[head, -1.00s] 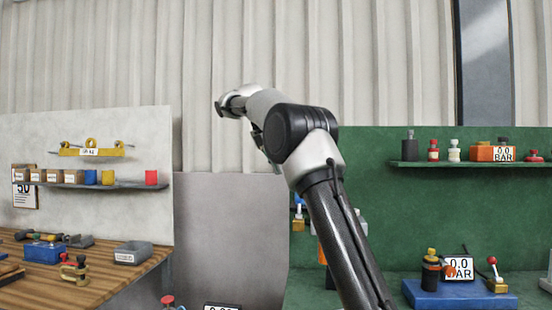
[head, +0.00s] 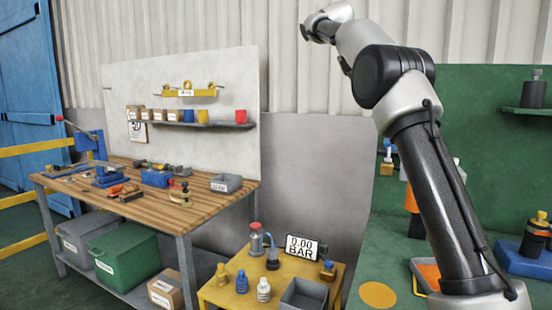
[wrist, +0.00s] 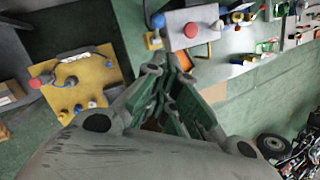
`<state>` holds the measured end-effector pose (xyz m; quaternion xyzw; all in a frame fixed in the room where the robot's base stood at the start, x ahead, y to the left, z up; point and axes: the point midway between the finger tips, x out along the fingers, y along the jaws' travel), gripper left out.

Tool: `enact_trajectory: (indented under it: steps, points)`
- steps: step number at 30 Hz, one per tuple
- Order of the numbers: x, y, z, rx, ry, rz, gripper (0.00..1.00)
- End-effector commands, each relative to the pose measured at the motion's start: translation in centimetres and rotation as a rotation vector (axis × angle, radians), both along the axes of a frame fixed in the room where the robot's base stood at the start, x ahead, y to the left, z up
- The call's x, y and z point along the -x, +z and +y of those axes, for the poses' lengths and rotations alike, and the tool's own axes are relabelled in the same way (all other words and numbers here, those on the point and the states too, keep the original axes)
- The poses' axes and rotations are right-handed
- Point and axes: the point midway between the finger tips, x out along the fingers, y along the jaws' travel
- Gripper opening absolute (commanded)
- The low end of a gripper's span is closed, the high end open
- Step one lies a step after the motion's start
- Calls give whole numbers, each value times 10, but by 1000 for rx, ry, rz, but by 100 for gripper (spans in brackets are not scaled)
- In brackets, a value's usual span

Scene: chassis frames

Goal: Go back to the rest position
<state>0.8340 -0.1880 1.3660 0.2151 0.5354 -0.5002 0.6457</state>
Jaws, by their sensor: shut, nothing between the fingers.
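My arm (head: 425,150) rises through the right half of the head view, its elbow bent and its far end pointing up and left in front of the pale corrugated wall. My gripper (wrist: 168,72) shows in the wrist view with its fingers together and nothing between them. It hangs high above the green floor and touches nothing. In the head view the fingers cannot be made out clearly at the arm's far end.
A wooden workbench (head: 85,184) with tools stands at left, with bins below. A low yellow table (head: 225,295) with bottles, a grey tray and a 0.00 BAR display stands at front. A green panel (head: 470,85) stands at right. Yellow rails (head: 30,148) stand far left.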

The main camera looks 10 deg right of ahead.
Motion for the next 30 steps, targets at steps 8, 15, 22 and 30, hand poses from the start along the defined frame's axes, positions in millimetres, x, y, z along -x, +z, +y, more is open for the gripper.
enact_trajectory:
  steps: [8, 15, 22, 30]
  points:
    - [-38, -36, 6, -13, -381, -266, 0]
    - [-26, -112, 22, -108, -880, -458, 0]
    - [55, -152, 33, -225, -1341, -575, 0]
    - [184, -197, 40, -336, -1778, -628, 0]
